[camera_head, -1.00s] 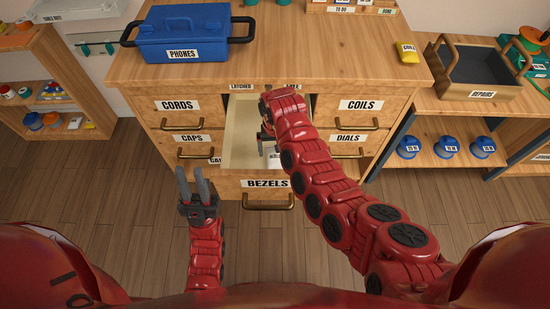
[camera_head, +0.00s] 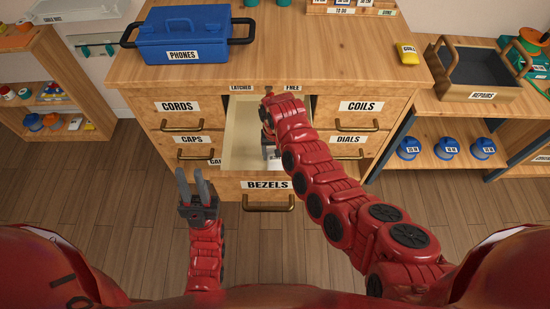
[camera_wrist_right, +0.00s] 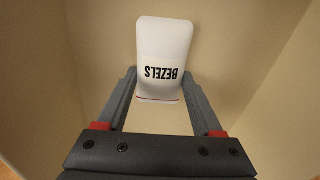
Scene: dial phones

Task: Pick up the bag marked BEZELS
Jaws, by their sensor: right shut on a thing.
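The white bag marked BEZELS (camera_wrist_right: 165,48) is inside the open drawer, and its lettering shows upside down in the right wrist view. My right gripper (camera_wrist_right: 159,90) is shut on the bag's lower end, with one dark finger on each side. In the head view my right gripper (camera_head: 267,146) is inside the drawer marked BEZELS (camera_head: 230,178), mostly hidden by my right forearm. My left gripper (camera_head: 195,180) is open and empty, in front of the drawer and left of its handle.
The drawer's pale walls surround the bag and my right gripper. Shut drawers marked CORDS (camera_head: 178,120), CAPS (camera_head: 195,150), COILS (camera_head: 350,120) and DIALS (camera_head: 340,152) flank it. A blue PHONES box (camera_head: 184,30) stands on the cabinet top. The floor in front is clear.

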